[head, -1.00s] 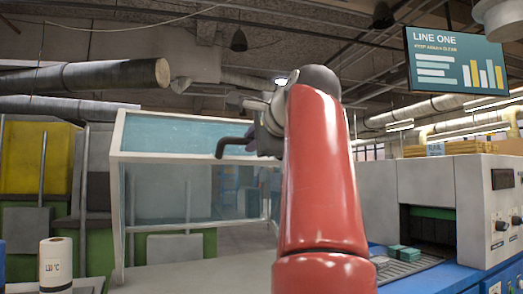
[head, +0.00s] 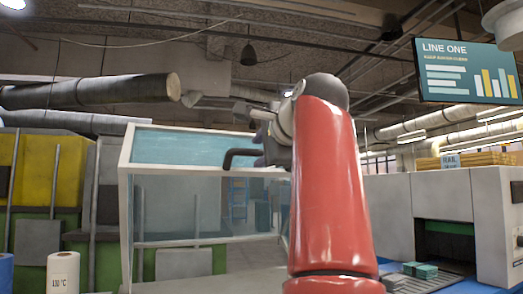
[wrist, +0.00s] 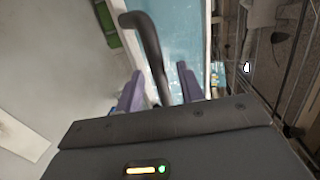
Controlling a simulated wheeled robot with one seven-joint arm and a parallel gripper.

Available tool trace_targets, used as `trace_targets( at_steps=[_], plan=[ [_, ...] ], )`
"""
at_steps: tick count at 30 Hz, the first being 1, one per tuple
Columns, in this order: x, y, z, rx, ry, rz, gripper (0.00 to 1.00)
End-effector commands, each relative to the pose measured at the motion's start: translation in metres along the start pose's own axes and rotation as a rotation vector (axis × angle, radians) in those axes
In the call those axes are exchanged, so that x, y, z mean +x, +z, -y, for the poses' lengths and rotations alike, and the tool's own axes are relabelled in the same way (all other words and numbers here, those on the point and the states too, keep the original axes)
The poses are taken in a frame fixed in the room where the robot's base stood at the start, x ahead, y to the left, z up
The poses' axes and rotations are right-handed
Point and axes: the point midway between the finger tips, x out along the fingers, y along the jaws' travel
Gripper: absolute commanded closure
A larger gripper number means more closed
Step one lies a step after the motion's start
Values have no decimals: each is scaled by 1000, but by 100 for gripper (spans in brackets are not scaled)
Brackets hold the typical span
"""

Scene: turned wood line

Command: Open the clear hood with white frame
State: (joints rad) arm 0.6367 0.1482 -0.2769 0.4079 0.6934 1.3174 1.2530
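The clear hood with white frame (head: 207,183) stands left of my arm in the head view, its clear panels tinted blue-green. It looks shut. In the wrist view, the dark handle (wrist: 150,50) runs between the two purple fingers of my gripper (wrist: 160,88). The fingers are apart, with visible gaps beside the handle. The hood's blue-green panel (wrist: 180,35) lies beyond them.
A white roll (head: 63,272) stands at the lower left. To the right, a grey machine (head: 440,215) has an opening with green blocks (head: 420,270) in front of it. A sign screen (head: 468,70) hangs at the upper right.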

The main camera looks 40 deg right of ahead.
Motion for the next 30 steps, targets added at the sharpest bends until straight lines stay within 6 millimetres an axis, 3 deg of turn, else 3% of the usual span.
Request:
trace_targets(
  at_steps=[8,15,21,30],
  plan=[
    [-10,0,0,1,1,0,62],
    [-50,0,0,1,0,-2,62],
    [-74,-1,0,0,-1,-2,62],
    [-78,0,0,0,1,0,62]
  ],
)
